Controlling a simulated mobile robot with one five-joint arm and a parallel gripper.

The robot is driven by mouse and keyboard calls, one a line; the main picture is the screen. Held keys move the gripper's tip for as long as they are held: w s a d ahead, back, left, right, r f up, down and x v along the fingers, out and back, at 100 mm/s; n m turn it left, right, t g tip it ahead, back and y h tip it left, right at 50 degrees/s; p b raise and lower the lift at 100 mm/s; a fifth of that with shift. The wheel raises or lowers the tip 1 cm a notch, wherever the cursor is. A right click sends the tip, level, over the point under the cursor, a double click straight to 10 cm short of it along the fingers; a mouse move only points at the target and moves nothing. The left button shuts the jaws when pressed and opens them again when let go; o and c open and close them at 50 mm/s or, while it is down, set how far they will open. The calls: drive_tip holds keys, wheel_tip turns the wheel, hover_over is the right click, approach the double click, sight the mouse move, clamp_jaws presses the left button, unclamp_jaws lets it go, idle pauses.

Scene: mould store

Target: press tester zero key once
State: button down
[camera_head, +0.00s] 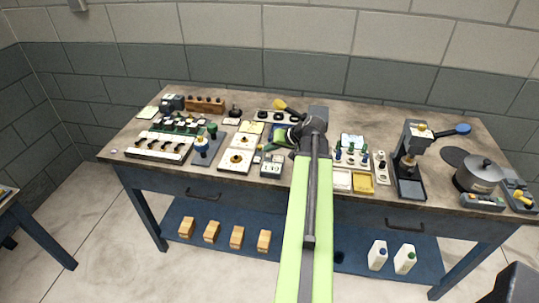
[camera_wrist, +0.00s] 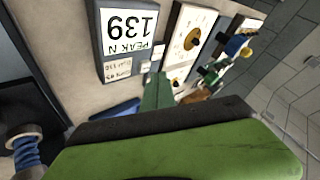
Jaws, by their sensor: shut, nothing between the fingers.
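The tester is a dark-framed box with a white display (camera_wrist: 130,28) in the wrist view. In the head view a small box with a pale face (camera_head: 271,166), likely the tester, sits near the bench's front edge. My gripper (camera_wrist: 156,82) is shut and empty, its tips close beside the display's near right corner. Contact with a key cannot be made out.
White boards with round brass-coloured parts (camera_head: 236,160) stand left of the box. Bottles (camera_head: 351,153) and a yellow tray (camera_head: 362,183) are to the right. A press stand (camera_head: 411,160) and a pot (camera_head: 479,174) are farther right.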

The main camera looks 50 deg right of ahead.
drive_tip(key=shift+s+f+b, duration=0.1)
drive_tip(key=shift+f+b, duration=0.35)
drive_tip(key=shift+f+b, duration=0.45)
idle(0.5)
drive_tip(key=shift+r, duration=0.1)
drive_tip(key=shift+r+p, duration=0.8)
drive_tip(key=shift+p, duration=0.1)
wheel_tip(320, 180, up, 5)
drive_tip(key=p, duration=0.5)
idle(0.6)
